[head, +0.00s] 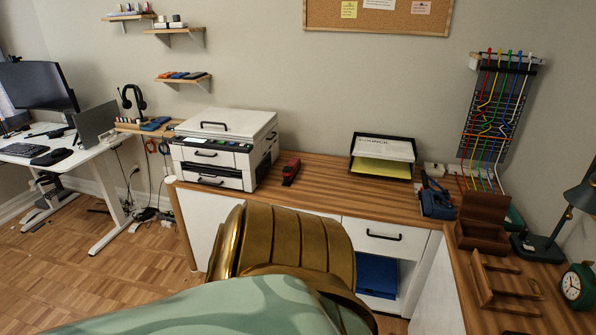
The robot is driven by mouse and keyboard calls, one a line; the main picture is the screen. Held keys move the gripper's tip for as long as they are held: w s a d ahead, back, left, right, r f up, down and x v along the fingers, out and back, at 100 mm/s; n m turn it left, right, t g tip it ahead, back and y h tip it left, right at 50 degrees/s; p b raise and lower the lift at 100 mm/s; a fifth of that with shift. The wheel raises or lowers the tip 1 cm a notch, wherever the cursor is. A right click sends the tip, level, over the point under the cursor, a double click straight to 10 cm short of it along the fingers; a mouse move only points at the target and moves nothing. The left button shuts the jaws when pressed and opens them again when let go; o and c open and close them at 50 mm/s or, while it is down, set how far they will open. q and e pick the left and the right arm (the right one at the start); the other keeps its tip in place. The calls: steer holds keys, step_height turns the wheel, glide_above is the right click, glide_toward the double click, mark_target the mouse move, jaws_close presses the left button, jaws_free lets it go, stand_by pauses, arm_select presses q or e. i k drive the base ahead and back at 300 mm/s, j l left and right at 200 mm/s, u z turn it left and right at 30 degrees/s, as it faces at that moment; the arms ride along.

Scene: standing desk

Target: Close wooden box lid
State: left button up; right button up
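A dark brown wooden box (482,239) sits on the wooden desk at the right, near the corner where the two desk runs meet. Its lid (484,208) appears raised at the back, so the box looks open. The inside is dark and small to make out. Neither of my grippers is in view. A large gold and pale green part of my own body fills the bottom middle of the view, apart from the box.
A green desk lamp (541,246) stands right of the box. A wooden rack (495,282) is in front of it and a green clock (577,286) to the right. A blue tool (437,199) lies left of it. The desktop (330,190) is partly clear near the printer (226,148).

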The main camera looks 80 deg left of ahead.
mark_target(475, 205)
steer(key=u, duration=1.5)
steer(key=z, duration=0.5)
steer(key=i+j+z, duration=0.15)
steer(key=j+z, duration=0.15)
steer(key=j, duration=0.2)
steer(key=i+j+z, duration=0.1)
steer(key=j+z, duration=0.2)
steer(key=j, duration=0.2)
steer(key=j+z, duration=0.3)
steer(key=j, duration=0.25)
steer(key=i, duration=0.05)
